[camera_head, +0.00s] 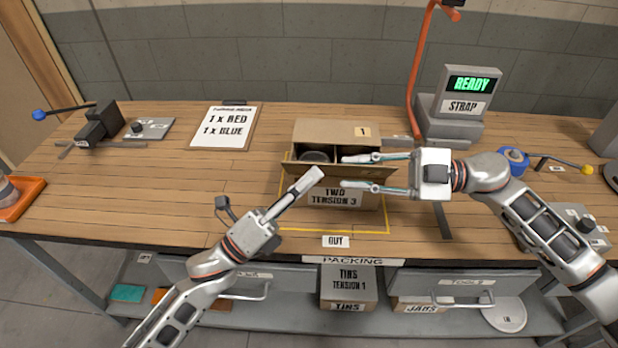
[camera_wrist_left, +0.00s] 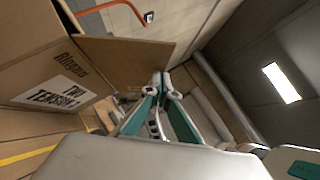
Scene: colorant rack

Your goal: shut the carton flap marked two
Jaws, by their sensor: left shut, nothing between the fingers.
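The open cardboard carton (camera_head: 352,203) stands on the bench, its front printed with what looks like "TWO TENSION 3". A dark round thing (camera_head: 313,156) is inside. My left gripper (camera_head: 316,174) is shut and empty at the front flap's left part; contact is unclear. In the left wrist view, a flap (camera_wrist_left: 125,62) extends beside its fingers (camera_wrist_left: 160,82). My right gripper (camera_head: 343,171) is open at the carton's front, fingers apart.
A yellow outline (camera_head: 300,229) surrounds the carton on the bench. A clipboard (camera_head: 223,128) lies behind left. A display (camera_head: 468,90) reading READY and a red post (camera_head: 414,85) stand behind right.

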